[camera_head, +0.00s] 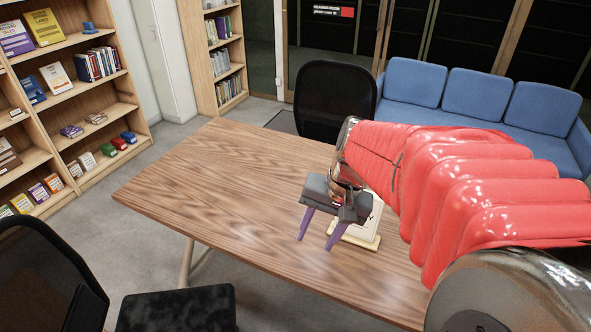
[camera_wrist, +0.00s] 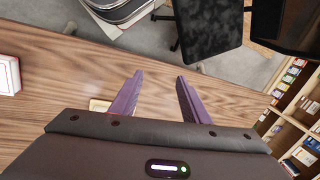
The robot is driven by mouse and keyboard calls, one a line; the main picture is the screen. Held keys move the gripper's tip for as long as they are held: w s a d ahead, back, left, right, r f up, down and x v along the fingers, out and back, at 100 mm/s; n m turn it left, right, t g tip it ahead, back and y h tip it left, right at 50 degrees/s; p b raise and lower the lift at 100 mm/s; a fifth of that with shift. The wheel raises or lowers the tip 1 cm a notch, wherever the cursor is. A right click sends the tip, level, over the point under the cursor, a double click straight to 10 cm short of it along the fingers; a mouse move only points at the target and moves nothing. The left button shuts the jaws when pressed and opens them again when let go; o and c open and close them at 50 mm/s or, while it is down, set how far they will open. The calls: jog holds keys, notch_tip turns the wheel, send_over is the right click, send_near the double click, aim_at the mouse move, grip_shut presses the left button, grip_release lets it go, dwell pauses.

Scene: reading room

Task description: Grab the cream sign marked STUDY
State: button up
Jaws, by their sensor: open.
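The cream sign (camera_head: 363,230) stands on the wooden table, mostly hidden behind my gripper in the head view. Its cream base and a dark letter, seemingly a Y, show at its right side. My gripper (camera_head: 315,243) is open, its two purple fingers pointing down toward the table on the near left side of the sign. In the wrist view, my gripper (camera_wrist: 160,76) has only bare wood between its fingers. A small cream piece (camera_wrist: 98,105), probably the sign's base, shows beside the left finger, outside the gap.
The wooden table (camera_head: 220,180) is clear to the left of my gripper. A white box with a red edge (camera_wrist: 8,75) lies on it in the wrist view. Black chairs (camera_head: 335,100) stand around it. A blue sofa (camera_head: 480,95) and bookshelves (camera_head: 75,90) are beyond.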

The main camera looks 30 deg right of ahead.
jog(key=d+f+m+y, duration=0.3)
jog(key=d+f+m, duration=0.45)
jog(key=d, duration=0.45)
jog(key=m+t+y, duration=0.3)
jog(key=m+t, duration=0.6)
jog(key=m, duration=0.4)
send_near(373, 223)
notch_tip(373, 223, down, 2)
jog(key=w, duration=0.2)
jog(key=shift+s+d+f, duration=0.1)
jog(key=shift+s+d, duration=0.05)
jog(key=shift+d, duration=0.05)
jog(key=x, duration=0.8)
jog(key=shift+w+a, duration=0.25)
